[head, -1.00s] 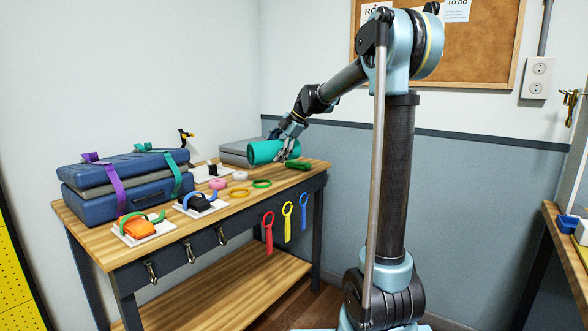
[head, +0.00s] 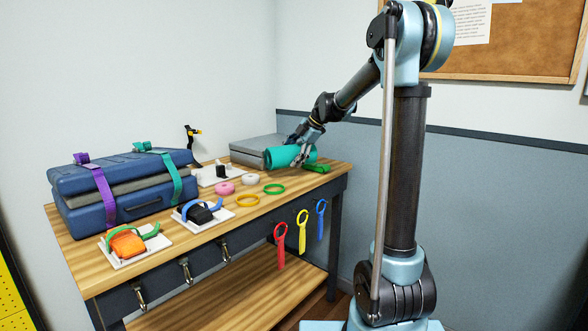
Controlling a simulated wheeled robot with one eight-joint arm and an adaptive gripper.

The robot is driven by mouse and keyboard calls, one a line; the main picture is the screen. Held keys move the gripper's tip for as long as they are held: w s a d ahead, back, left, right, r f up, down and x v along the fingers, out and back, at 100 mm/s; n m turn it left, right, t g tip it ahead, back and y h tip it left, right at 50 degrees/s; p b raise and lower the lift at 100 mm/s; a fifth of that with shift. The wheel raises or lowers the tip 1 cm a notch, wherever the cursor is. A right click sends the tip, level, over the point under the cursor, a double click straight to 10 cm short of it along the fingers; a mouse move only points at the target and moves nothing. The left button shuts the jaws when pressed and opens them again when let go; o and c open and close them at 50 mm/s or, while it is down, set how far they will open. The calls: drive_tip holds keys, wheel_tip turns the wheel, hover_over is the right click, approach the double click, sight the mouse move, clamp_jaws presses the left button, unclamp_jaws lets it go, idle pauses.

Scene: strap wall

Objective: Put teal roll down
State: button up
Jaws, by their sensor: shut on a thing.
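The teal roll (head: 281,156) lies on its side at the far right end of the wooden workbench (head: 180,240), in front of a grey case. My gripper (head: 301,154) is shut on the right part of the teal roll, reaching down from above. The fingers hide part of the roll. I cannot tell whether the roll touches the bench top or hangs just above it.
A green bundle (head: 318,168) lies just right of the roll. The grey case (head: 258,146) stands behind it.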

drive_tip(key=shift+f, duration=2.3)
drive_tip(key=o, duration=1.1)
drive_tip(key=shift+s, duration=0.1)
drive_tip(key=shift+o, duration=0.2)
drive_tip(key=v, duration=1.2)
drive_tip(key=s+d+f+m+h, duration=0.1)
drive_tip(key=s+d+f+m, duration=0.25)
drive_tip(key=s, duration=0.35)
drive_tip(key=s+d+f+m+h, duration=0.1)
drive_tip(key=s+d+f+m, duration=0.1)
drive_tip(key=s+m, duration=0.35)
drive_tip(key=s+d+f+m+h, duration=0.1)
drive_tip(key=s+d+f+m, duration=0.15)
drive_tip(key=s, duration=0.55)
drive_tip(key=s+d+f+m+h, duration=0.1)
drive_tip(key=s+d+f+m, duration=0.4)
drive_tip(key=s+f, duration=0.3)
drive_tip(key=s+d+f+m+h, duration=0.2)
drive_tip(key=s+d+f+m, duration=0.2)
drive_tip(key=s+f+m, duration=0.3)
drive_tip(key=s+m, duration=0.1)
drive_tip(key=s, duration=0.3)
drive_tip(key=shift+d+f+h, duration=0.3)
drive_tip(key=shift+d+f, duration=0.05)
drive_tip(key=shift+f, duration=0.05)
